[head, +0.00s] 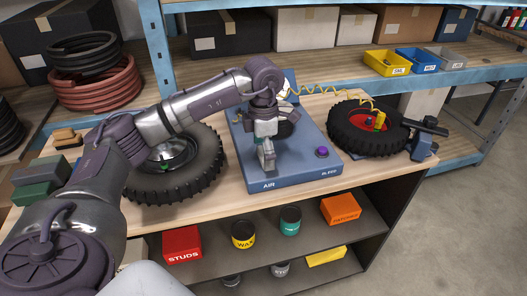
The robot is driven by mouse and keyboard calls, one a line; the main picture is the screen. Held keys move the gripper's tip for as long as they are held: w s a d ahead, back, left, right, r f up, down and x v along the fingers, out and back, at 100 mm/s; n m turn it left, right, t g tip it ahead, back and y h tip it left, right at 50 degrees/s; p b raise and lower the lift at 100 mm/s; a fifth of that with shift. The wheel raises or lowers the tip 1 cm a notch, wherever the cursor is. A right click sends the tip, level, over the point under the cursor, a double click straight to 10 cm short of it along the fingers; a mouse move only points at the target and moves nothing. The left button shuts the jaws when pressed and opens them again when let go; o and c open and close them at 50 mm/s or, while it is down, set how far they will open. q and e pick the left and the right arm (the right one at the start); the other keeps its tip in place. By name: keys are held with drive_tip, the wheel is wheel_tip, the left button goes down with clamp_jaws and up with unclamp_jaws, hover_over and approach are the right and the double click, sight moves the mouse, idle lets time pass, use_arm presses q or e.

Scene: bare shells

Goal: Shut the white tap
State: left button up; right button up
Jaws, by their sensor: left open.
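A blue panel (302,172) lies on the wooden bench, marked AIR at its front left and BLEED at its front right. A purple knob (321,152) sits at the BLEED side. My left gripper (266,150) is open over the AIR side, pointing down at the panel. It covers most of what stands there. Pale grey-white parts show at the gripper, and I cannot tell which are fingers and which may be the white tap. Whether it touches the tap is hidden. My right gripper is not in view.
A large black tyre (205,180) lies left of the panel, behind my left arm. A smaller tyre with a red hub (346,122) lies to the right, with a yellow coiled hose (325,92) leading to it. Tins and boxes stand on the shelf below.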

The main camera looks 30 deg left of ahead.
use_arm(q)
drive_tip(key=shift+r, duration=0.1)
wheel_tip(320, 180, up, 12)
idle(0.4)
idle(0.5)
